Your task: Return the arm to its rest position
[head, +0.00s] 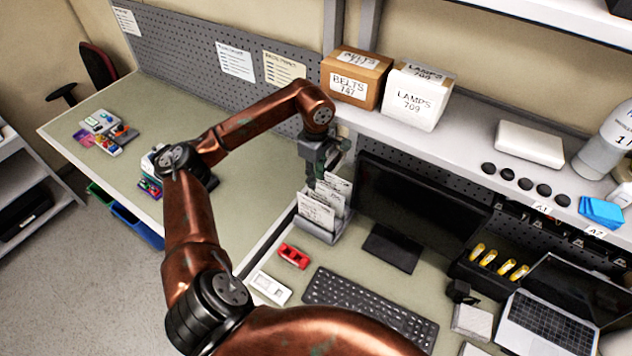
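My copper-coloured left arm (187,205) rises from the bottom of the head view, bends at the elbow and reaches right. My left gripper (326,170) hangs at its end, pointing down, just above or behind a grey holder (320,230) with white cards (318,209) in it. Its fingers are small and dark, and I cannot tell whether they are open or touch the cards. My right gripper is not in view.
A shelf above carries a brown BELTS box (356,78) and a white LAMPS box (414,97). A monitor (408,212) stands right of the holder. A keyboard (370,306), red object (294,256) and laptop (556,318) occupy the desk. The left tabletop is partly clear.

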